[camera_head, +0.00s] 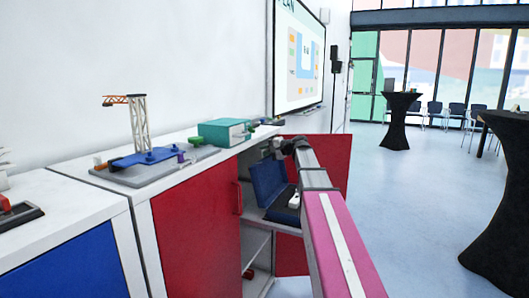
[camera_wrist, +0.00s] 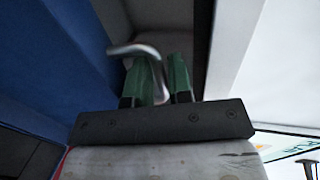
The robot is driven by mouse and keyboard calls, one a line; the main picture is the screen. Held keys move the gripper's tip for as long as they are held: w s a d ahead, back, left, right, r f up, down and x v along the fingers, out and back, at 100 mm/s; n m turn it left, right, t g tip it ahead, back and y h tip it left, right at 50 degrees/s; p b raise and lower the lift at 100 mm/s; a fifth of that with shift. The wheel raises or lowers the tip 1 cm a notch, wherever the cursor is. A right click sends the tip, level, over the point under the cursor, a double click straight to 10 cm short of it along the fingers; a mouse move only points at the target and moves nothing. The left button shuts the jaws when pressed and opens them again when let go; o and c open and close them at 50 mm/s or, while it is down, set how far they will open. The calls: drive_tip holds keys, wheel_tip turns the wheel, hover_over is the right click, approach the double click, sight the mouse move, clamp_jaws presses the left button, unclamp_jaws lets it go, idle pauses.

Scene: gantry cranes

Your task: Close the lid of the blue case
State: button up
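The blue case (camera_head: 268,178) stands open inside the cabinet, with its lid raised. A white item (camera_head: 294,200) shows at the case's right side. My gripper (camera_head: 287,147) is at the cabinet opening, near the top of the lid; its fingers are too small to judge there. In the wrist view, my gripper (camera_wrist: 158,82) has two green fingers close together. A curved metal handle (camera_wrist: 135,49) passes between them and over the left one. I cannot tell if they are clamped on it. A blue surface, apparently the case lid (camera_wrist: 62,65), fills the left side.
Red cabinet doors (camera_head: 195,235) flank the opening, and the right one (camera_head: 333,160) stands open. A teal box (camera_head: 224,132) and a model crane (camera_head: 139,125) stand on the white cabinet top. Black-draped tables (camera_head: 398,122) stand at the right, with open floor between.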

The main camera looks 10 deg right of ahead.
drive_tip(key=shift+a, duration=0.1)
clamp_jaws()
